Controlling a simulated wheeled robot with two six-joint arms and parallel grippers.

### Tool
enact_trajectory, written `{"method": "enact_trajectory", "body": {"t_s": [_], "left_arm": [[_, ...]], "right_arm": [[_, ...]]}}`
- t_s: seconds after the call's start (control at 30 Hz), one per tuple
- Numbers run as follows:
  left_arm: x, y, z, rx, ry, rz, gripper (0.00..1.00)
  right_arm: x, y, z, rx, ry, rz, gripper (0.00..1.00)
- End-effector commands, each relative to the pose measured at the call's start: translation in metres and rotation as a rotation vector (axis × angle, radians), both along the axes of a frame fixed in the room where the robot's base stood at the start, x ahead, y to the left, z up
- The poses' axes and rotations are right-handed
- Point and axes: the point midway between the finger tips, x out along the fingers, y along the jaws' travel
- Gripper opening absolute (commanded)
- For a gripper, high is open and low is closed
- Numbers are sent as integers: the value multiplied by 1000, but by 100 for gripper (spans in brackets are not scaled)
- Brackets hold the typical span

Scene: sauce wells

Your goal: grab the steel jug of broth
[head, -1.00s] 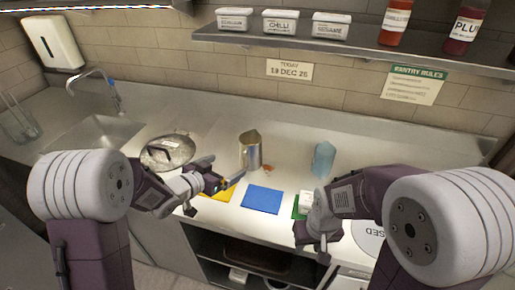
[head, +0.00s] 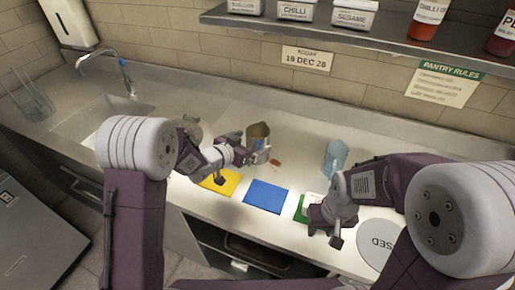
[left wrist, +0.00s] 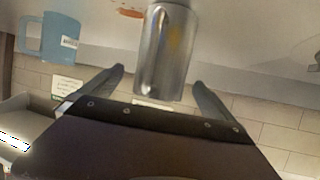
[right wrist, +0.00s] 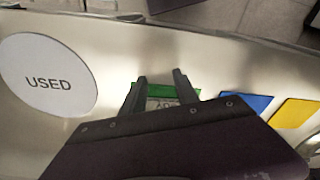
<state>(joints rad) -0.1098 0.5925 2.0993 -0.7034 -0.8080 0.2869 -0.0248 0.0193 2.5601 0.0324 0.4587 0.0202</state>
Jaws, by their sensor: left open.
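The steel jug of broth (head: 259,131) stands on the counter, behind the blue mat. In the left wrist view the jug (left wrist: 165,60) is a shiny cylinder in line with the gap between my left fingers. My left gripper (head: 252,150) is open and empty, close in front of the jug; I cannot tell whether it touches it. My right gripper (right wrist: 160,78) is low over a small white tub (right wrist: 163,103) on the green mat (right wrist: 172,90). Its fingers are partly apart, and I cannot tell whether they press on the tub.
A blue jug (head: 335,157) stands to the right of the steel jug. Yellow (head: 222,182) and blue (head: 266,194) mats lie along the front edge, with a round "USED" mat (head: 379,245) at right. The sink (head: 95,120) is at left; a shelf (head: 370,40) hangs above.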

Motion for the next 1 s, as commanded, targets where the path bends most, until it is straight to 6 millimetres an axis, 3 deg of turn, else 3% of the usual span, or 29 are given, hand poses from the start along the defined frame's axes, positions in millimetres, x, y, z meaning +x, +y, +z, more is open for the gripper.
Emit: {"method": "enact_trajectory", "body": {"t_s": [0.2,0.47,0.8,1.0], "left_arm": [[28,-19,-14,0,1,-1,100],[31,-21,-16,0,1,-1,100],[31,-21,-16,0,0,0,6],[31,-21,-14,-2,-4,0,6]], "right_arm": [[0,0,6,0,0,0,36],[0,0,6,0,0,0,36],[0,0,6,0,0,0,36],[0,0,6,0,0,0,36]]}}
